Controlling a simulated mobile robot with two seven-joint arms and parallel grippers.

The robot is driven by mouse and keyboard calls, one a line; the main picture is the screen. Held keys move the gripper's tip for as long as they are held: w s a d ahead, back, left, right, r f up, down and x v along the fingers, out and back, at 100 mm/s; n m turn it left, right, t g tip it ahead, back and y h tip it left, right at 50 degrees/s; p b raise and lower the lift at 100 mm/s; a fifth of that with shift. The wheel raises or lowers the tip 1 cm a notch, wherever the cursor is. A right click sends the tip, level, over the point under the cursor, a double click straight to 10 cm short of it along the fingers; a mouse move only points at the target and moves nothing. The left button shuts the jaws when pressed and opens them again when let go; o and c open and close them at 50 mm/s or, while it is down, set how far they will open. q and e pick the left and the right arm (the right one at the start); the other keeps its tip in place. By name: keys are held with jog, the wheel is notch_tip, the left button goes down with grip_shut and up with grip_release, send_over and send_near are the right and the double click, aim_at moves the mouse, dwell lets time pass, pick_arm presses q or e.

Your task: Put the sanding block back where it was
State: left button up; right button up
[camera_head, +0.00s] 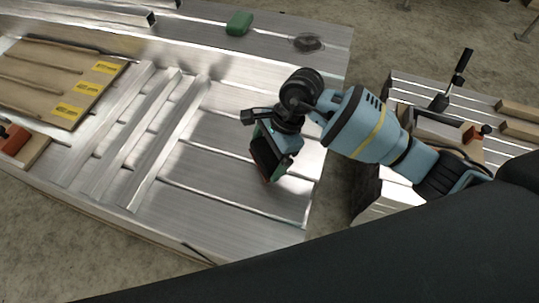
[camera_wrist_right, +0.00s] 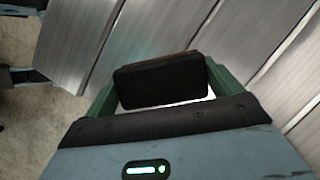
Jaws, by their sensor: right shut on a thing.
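The sanding block (camera_wrist_right: 160,82) is a black block with a thin brown layer along its far edge. It sits between the green fingers of my right gripper (camera_wrist_right: 160,88) in the right wrist view. In the head view my right gripper (camera_head: 268,158) points down above the right part of the ribbed aluminium trailer bed (camera_head: 225,205), shut on the dark block (camera_head: 265,154). I cannot tell exactly how far the block is above the bed. My left gripper is not in view.
A green object (camera_head: 239,23) and a dark round patch (camera_head: 308,42) are at the far side. Loose aluminium bars (camera_head: 165,140) and a wooden board with yellow labels (camera_head: 60,78) lie left. Another metal surface (camera_head: 455,100) with a clamp and wood stands right. Bare bed surrounds the gripper.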

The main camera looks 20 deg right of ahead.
aim_at(269, 157)
jog(key=shift+w+d, duration=0.15)
jog(key=shift+w, duration=0.05)
jog(key=shift+w+d+f, duration=0.15)
jog(key=shift+f, duration=0.75)
jog(key=shift+w+d+f, duration=0.15)
jog(key=shift+f, duration=0.75)
jog(key=shift+f, duration=0.15)
jog(key=o, duration=0.7)
jog(key=shift+r, duration=0.2)
jog(key=v, duration=1.2)
jog(key=shift+a+p, duration=0.1)
jog(key=shift+p, duration=0.2)
